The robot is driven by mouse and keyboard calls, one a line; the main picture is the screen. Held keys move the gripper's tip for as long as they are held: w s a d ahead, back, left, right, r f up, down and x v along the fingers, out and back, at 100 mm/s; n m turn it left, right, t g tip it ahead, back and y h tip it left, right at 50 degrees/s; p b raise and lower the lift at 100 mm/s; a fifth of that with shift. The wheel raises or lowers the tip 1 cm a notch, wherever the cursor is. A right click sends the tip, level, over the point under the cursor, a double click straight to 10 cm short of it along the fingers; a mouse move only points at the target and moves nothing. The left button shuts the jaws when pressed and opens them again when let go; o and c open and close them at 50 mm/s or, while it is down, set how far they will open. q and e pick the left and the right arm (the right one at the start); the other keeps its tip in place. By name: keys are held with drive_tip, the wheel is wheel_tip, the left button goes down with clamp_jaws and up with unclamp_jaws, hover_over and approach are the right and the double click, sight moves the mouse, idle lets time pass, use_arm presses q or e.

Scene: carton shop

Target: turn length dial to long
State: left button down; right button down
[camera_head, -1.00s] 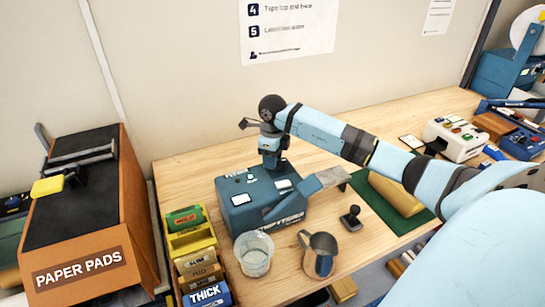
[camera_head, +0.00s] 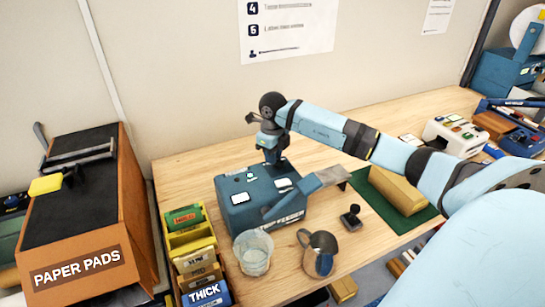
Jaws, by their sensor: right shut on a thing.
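The blue tape machine (camera_head: 240,215) stands on the wooden bench in the head view, with small buttons and light panels on its top and a flat arm reaching out to the right. My right gripper (camera_head: 273,160) points down at the back of its top and is shut on the length dial. The dial itself is hidden by the fingers and wrist, so its setting cannot be read. My left gripper is not in view.
A glass jar (camera_head: 253,252) and a metal jug (camera_head: 320,254) stand in front of the machine. A black-handled stamp (camera_head: 351,218) is to the right. A brown block (camera_head: 398,190) lies on a green mat. An orange paper-pads box (camera_head: 140,220) stands left.

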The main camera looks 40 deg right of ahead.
drive_tip(key=m, duration=0.3)
drive_tip(key=shift+d+m, duration=0.35)
drive_tip(key=shift+m, duration=0.05)
drive_tip(key=m, duration=0.3)
drive_tip(key=shift+d+m+b, duration=0.25)
drive_tip(key=shift+m+b, duration=0.05)
drive_tip(key=shift+b, duration=0.05)
drive_tip(key=m, duration=0.3)
drive_tip(key=shift+s+d+m, duration=0.2)
drive_tip(key=shift+d+m, duration=0.1)
drive_tip(key=shift+s+d+r+m, duration=0.1)
drive_tip(key=shift+s+m, duration=0.05)
drive_tip(key=shift+m, duration=0.8)
drive_tip(key=shift+s+d+m, duration=0.1)
drive_tip(key=shift+m, duration=0.85)
drive_tip(key=c, duration=1.1)
unclamp_jaws()
drive_tip(key=shift+c, duration=0.2)
